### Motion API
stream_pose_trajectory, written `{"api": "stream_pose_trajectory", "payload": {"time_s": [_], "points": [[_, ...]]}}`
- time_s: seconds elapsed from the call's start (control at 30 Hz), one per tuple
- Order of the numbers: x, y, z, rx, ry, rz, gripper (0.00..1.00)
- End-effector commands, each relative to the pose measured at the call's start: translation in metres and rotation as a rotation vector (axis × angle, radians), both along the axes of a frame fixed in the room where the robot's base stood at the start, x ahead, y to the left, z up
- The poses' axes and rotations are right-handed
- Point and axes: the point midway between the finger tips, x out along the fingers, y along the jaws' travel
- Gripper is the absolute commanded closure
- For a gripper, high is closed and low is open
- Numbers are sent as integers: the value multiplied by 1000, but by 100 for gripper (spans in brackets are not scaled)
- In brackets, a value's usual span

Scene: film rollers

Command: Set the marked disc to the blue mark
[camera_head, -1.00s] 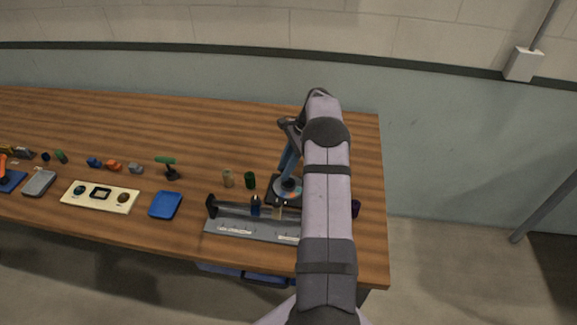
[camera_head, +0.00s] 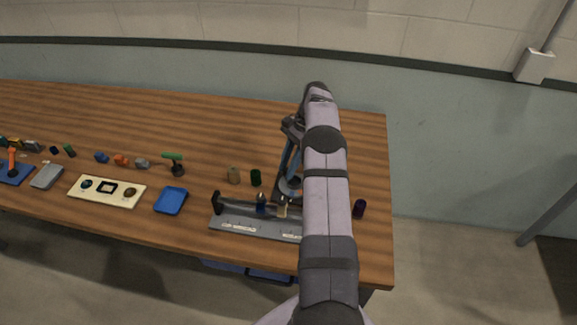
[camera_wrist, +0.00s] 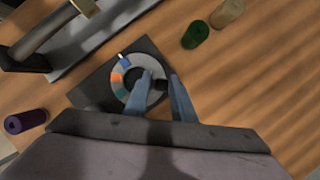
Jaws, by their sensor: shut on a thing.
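The marked disc (camera_wrist: 129,104) is a light grey ring with blue, orange-red and teal patches along its left side and a dark centre. It lies flat on a dark square base. The blue mark (camera_wrist: 124,61) is at its upper left. My gripper (camera_wrist: 160,85) reaches over the disc's right side, its two blue-grey fingers on either side of a small dark block there, shut on it. The fingers hide part of the ring. In the head view my arm covers much of the base, and only a bit of the disc shows.
A grey rack (camera_head: 240,226) with a dark bar stands left of the base. A green cylinder (camera_wrist: 195,35) and a tan cylinder (camera_wrist: 226,13) stand beyond it; a purple cylinder (camera_wrist: 26,121) stands to the other side. A blue tray (camera_head: 171,201) lies farther left.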

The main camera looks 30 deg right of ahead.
Motion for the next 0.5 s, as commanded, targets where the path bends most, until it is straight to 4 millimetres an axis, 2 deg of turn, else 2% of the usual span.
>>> {"api": "stream_pose_trajectory", "payload": {"time_s": [0.07, 0.1, 0.13, 0.5], "points": [[6, 1, 2, -4, -19, 1, 99], [6, 1, 2, -4, -19, 1, 67], [6, 1, 2, -4, -18, 0, 64], [3, 0, 3, -2, -8, -1, 64]]}}
